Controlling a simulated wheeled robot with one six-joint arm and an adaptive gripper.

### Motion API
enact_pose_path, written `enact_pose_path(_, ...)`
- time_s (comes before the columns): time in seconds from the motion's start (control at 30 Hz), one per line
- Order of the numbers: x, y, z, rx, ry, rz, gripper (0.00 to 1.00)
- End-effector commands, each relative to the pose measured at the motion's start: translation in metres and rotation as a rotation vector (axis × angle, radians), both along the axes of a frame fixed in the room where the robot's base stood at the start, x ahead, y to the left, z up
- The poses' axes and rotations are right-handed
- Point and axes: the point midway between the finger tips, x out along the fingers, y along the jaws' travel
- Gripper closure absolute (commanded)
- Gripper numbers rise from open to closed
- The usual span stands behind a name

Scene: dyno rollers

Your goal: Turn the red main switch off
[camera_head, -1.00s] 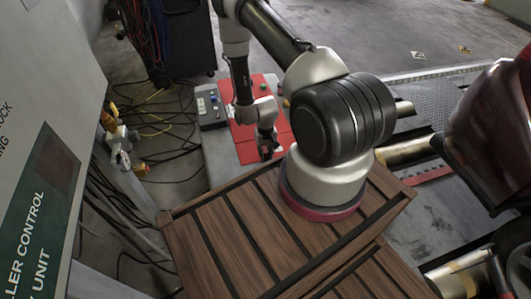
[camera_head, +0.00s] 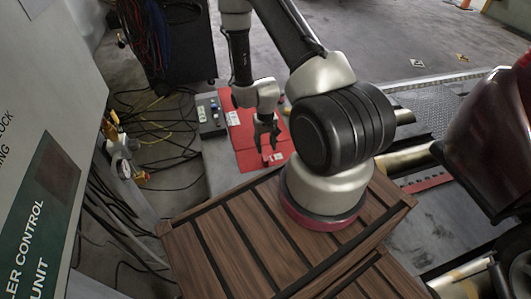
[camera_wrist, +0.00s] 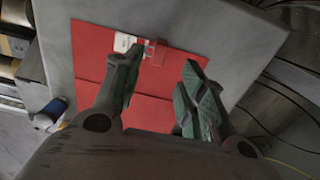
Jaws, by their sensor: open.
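A small red switch-like part (camera_wrist: 155,52) stands on a flat red panel (camera_wrist: 100,60), beside a white label (camera_wrist: 125,43), in the wrist view. I take it for the red main switch; its exact position is too small to read. My gripper (camera_wrist: 160,62) is open and empty, its two fingers on either side of this part in the picture. Whether they touch it cannot be told. In the head view my gripper (camera_head: 267,146) points down over the red panel (camera_head: 246,133), with a small pale and red detail just below the fingertips.
A grey control box (camera_head: 210,117) with buttons stands left of the red panel. Loose cables (camera_head: 165,140) lie on the floor farther left. A slatted wooden crate (camera_head: 225,240) is in front. A large cabinet (camera_head: 45,190) stands at the left, metal rollers (camera_head: 410,160) at the right.

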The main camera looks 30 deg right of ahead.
Motion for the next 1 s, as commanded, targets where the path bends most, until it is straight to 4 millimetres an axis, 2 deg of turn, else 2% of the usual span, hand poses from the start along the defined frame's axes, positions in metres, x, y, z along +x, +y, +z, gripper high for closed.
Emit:
enact_pose_path(0.1,0.0,0.0,0.012,0.0,0.0,0.0,0.59)
enact_pose_path(0.33,0.003,0.0,0.024,0.0,-0.005,0.003,0.59)
enact_pose_path(0.43,0.014,0.001,0.053,-0.002,-0.025,0.014,0.59)
enact_pose_path(0.47,0.019,0.001,0.066,-0.003,-0.035,0.019,0.59)
enact_pose_path(0.57,0.033,0.003,0.126,-0.006,-0.071,0.042,0.59)
enact_pose_path(0.6,0.036,0.005,0.152,-0.007,-0.086,0.053,0.59)
enact_pose_path(0.73,0.033,0.01,0.236,-0.012,-0.133,0.088,0.59)
enact_pose_path(0.8,0.024,0.013,0.278,-0.015,-0.157,0.109,0.59)
enact_pose_path(0.87,0.014,0.016,0.311,-0.018,-0.179,0.125,0.59)
enact_pose_path(1.0,-0.022,0.022,0.382,-0.026,-0.231,0.163,0.59)
